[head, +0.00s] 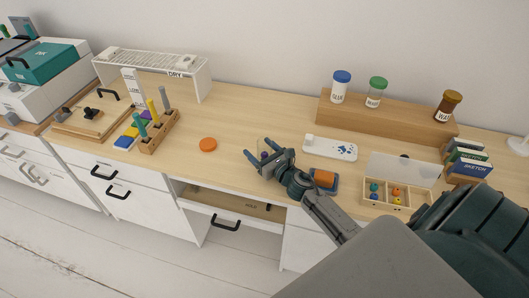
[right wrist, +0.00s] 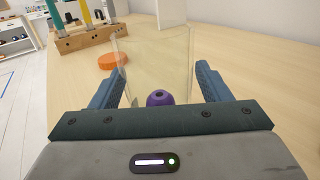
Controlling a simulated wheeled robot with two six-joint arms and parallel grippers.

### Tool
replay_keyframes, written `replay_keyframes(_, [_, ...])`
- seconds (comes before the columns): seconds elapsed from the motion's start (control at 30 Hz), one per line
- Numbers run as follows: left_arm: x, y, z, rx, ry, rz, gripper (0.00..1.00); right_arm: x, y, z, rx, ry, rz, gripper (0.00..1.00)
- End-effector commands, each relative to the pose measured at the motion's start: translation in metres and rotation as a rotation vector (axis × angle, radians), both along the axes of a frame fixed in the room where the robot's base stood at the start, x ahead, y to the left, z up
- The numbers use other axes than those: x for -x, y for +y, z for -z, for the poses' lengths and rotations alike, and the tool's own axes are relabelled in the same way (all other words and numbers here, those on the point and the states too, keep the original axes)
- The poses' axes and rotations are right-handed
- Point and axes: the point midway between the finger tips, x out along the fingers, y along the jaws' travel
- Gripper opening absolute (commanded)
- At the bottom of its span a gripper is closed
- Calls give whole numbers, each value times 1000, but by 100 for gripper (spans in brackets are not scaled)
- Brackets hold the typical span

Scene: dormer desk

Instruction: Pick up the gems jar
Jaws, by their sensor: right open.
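Several lidded jars stand on a wooden riser at the back right in the head view: a blue-lidded one (head: 340,87), a green-lidded one (head: 376,93) and an amber one (head: 447,106). Their labels are too small to read surely, so I cannot tell which is the gems jar. My right gripper (head: 266,158) is open over the desk, in front of the riser and apart from the jars. My left gripper is out of view.
An orange disc (head: 208,144) and a peg block (head: 160,132) lie left of the gripper. A white tray (head: 330,147), a blue-and-orange item (head: 324,178) and a bead box (head: 393,205) with an upright clear lid lie right. An open drawer (head: 232,203) is below.

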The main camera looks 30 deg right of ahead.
Motion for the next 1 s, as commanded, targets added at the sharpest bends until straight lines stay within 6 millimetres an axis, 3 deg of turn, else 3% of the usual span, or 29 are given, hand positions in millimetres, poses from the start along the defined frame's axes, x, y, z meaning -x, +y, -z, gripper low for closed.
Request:
replay_keyframes(0.17, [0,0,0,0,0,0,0,0,0,1,0,0,0,70])
replay_keyframes(0.47, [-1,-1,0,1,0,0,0,0,0,0,1,0,0,18])
replay_keyframes(0.77, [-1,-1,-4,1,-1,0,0,0,0,-5,2,-1,-1,18])
replay_keyframes(1.0, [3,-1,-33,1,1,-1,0,0,0,-38,2,-1,-1,19])
